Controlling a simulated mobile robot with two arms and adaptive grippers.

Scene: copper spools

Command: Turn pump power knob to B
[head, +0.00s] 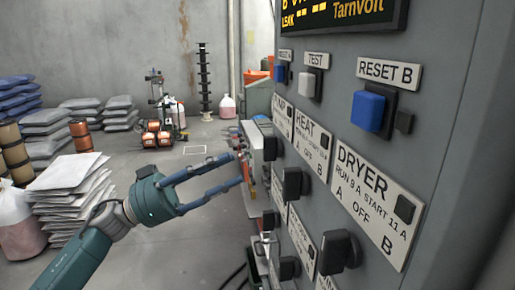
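The control panel (445,140) fills the right side, seen at a steep angle. The pump plate (282,117) is the farthest in the upper row of plates, its text partly cut off by the angle. A black knob (270,148) sits just below it; which letter it points to cannot be told. My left gripper (239,169) is at mid-picture, a little left of that knob. Its two blue fingers are spread toward the panel, with nothing between them. It appears apart from the knob. My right gripper is not in view.
Nearer on the panel are the heat knob (292,184), the dryer knob (338,250) and a lower row of knobs. Blue (369,111) and white (306,86) buttons sit above. Open floor lies behind the gripper.

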